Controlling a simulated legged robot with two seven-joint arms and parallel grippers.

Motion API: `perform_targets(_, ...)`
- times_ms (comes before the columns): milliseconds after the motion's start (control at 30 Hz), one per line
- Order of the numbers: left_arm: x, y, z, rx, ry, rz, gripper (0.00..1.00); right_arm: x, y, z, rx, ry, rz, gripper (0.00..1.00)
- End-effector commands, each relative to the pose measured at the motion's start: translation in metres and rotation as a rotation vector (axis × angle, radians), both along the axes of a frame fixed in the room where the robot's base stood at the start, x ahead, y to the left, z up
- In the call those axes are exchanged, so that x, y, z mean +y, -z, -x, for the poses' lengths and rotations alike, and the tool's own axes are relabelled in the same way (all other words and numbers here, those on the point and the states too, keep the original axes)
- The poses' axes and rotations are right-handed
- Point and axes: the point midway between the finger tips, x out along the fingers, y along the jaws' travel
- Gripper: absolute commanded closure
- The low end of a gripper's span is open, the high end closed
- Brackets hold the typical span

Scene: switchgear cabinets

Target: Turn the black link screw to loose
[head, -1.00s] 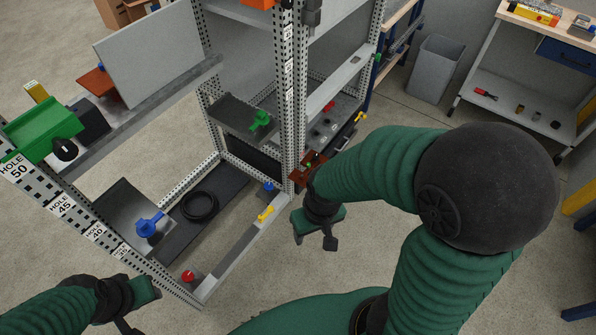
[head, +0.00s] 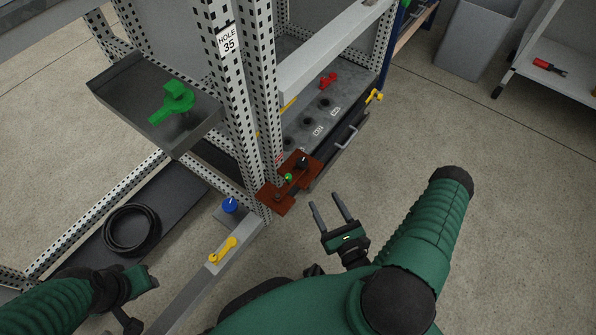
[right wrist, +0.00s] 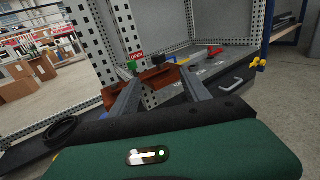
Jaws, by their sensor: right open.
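The black link screw (head: 303,161) is a small dark knob on a red-brown plate (head: 314,170) at the foot of the perforated cabinet post. It also shows in the right wrist view (right wrist: 158,59), beyond and between my fingers. A small green piece (head: 288,178) sits beside it, and a second red-brown plate (head: 270,203) lies just below. My right gripper (head: 325,200) is open and empty, right of and below the plates, its fingers pointing towards the cabinet and apart from the screw. My left gripper (head: 143,292) is at the lower left, away from the plates; its jaws are unclear.
A green-handled device (head: 175,103) stands on a grey tray. A drawer with a grey handle (head: 346,137) is right of the plates.

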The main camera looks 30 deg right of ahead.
Motion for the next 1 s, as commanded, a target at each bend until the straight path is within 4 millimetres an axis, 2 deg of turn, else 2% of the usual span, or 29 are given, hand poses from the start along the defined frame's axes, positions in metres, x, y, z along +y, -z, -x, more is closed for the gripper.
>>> perform_targets(167, 0.000, 0.020, 0.000, -0.001, 0.000, 0.000, 0.64, -0.004, 0.002, -0.038, -0.007, -0.008, 0.003, 0.45)
perform_targets(400, 0.000, 0.049, 0.000, 0.000, 0.000, 0.000, 0.64, -0.013, 0.004, -0.102, -0.007, -0.012, 0.001, 0.45)
perform_targets(600, 0.000, 0.068, 0.000, 0.000, 0.000, 0.000, 0.64, -0.018, 0.002, -0.144, -0.005, -0.011, -0.001, 0.45)
perform_targets(767, 0.000, 0.073, 0.000, 0.000, 0.000, 0.000, 0.64, -0.020, 0.000, -0.159, -0.002, -0.012, -0.003, 0.45)
perform_targets(1000, 0.000, 0.072, 0.000, 0.000, 0.000, 0.000, 0.64, -0.020, -0.002, -0.160, -0.002, -0.011, -0.005, 0.45)
